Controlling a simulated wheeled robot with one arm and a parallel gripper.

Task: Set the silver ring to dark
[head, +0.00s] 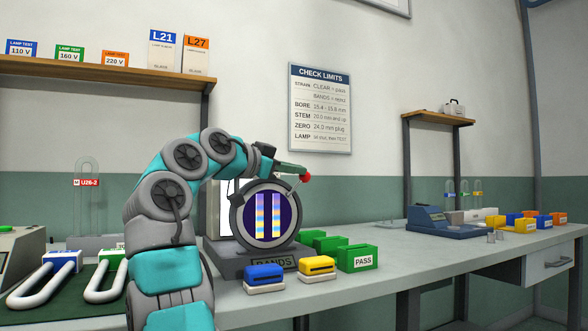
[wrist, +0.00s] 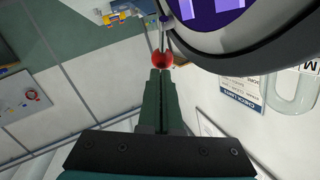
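The silver ring (head: 238,222) frames a round dark purple screen with two upright colour-banded bars, on a grey stand marked BANDS (head: 274,263). A thin rod with a red ball knob (head: 305,177) sticks out at the ring's upper right. In the wrist view the ring (wrist: 238,45) is at the top right, and the red knob (wrist: 162,57) is just ahead of my fingertips. My gripper (head: 303,171) has its fingers together, with no gap visible between them in the wrist view (wrist: 160,72). Its tips are at the knob; I cannot tell whether they touch it.
A blue device (head: 440,220) and small bins are further right. White glass tubes (head: 45,280) lie at the left. The bench's middle right is clear.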

